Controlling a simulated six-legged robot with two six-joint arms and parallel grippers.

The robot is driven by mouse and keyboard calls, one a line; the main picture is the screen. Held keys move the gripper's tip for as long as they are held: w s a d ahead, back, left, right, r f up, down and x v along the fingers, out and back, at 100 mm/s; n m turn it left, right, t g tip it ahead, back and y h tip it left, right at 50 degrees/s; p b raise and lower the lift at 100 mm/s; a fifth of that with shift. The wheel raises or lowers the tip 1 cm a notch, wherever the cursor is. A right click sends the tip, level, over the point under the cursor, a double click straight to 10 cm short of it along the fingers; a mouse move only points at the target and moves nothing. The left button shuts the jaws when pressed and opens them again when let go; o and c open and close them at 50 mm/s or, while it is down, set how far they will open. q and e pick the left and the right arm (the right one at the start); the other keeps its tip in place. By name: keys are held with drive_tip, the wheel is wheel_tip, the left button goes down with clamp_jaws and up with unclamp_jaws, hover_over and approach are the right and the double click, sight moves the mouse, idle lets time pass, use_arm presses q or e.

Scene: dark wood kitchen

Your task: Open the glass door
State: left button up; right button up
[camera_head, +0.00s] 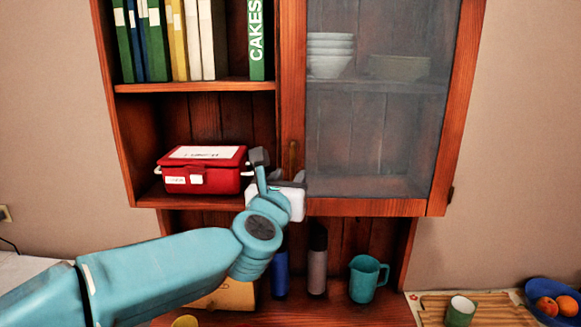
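The glass door (376,120) has a reddish wood frame and a hazy pane. It looks closed on the right half of the wall cabinet. Its small upright handle (292,157) is on the left frame post, low down. My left gripper (278,168) is just in front of the lower left corner of the door, beside the handle. Its two dark fingers stand apart, and I see nothing held between them. I cannot tell whether the right finger touches the handle. My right gripper is not in view.
A red box (203,170) sits on the open shelf left of my gripper, under a row of books (190,40). White bowls (330,52) stand behind the glass. Below are bottles, a teal jug (366,278), a green cup (460,310) and a blue fruit bowl (540,290).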

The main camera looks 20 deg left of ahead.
use_arm(q)
drive_tip(key=shift+w+a+p, duration=0.2)
drive_tip(key=shift+w+p, duration=0.1)
drive_tip(key=shift+w, duration=0.9)
clamp_jaws()
drive_tip(key=shift+r, duration=0.1)
idle(0.5)
